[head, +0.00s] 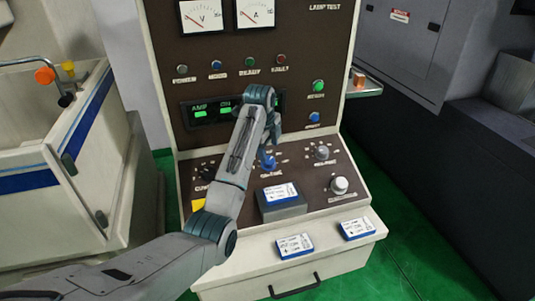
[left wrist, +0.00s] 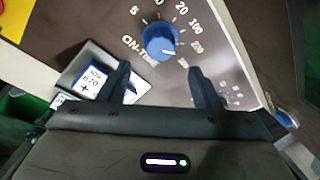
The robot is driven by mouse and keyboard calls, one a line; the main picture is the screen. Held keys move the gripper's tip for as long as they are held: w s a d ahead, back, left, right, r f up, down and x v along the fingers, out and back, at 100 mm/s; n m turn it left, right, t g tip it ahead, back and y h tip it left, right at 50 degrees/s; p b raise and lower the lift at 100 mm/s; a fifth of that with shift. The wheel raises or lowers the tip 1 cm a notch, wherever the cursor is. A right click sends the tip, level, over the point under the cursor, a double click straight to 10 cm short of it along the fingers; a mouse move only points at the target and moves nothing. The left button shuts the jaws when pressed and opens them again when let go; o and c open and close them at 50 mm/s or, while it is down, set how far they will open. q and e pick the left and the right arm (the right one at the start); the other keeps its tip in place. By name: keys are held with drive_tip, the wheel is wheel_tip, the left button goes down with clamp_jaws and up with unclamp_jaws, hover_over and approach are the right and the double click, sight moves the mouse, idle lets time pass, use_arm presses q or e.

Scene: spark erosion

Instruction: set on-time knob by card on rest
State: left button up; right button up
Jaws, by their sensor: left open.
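The blue on-time knob (head: 267,161) is on the sloped panel. In the left wrist view the knob (left wrist: 160,41) has a white pointer line toward the lower right, and "ON-TIME" is printed beside it. My left gripper (head: 271,146) is open over the panel at the knob and partly hides its surroundings. In the left wrist view its fingers (left wrist: 162,84) are apart, with the knob beyond the tips, not between them. The card on the rest (head: 280,193) is white and blue, lying on the grey rest (head: 284,211); its card (left wrist: 92,82) shows "670" partly behind a finger.
Two more cards lie on the lower ledge, one in the middle (head: 294,245) and one at right (head: 356,228). A white knob (head: 340,185) and a grey knob (head: 321,152) stand right of the blue one. My left forearm hides part of the panel's left.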

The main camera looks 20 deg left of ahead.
sight(270, 160)
use_arm(q)
drive_tip(key=x, duration=0.1)
drive_tip(key=p+x, duration=0.1)
drive_tip(key=x, duration=0.3)
drive_tip(key=shift+w+a+f+p, duration=0.1)
drive_tip(key=shift+a+f+p, duration=0.15)
drive_tip(key=shift+a+p, duration=0.15)
drive_tip(key=shift+d+f, duration=0.2)
drive_tip(key=shift+f, duration=0.1)
drive_tip(key=c, duration=1)
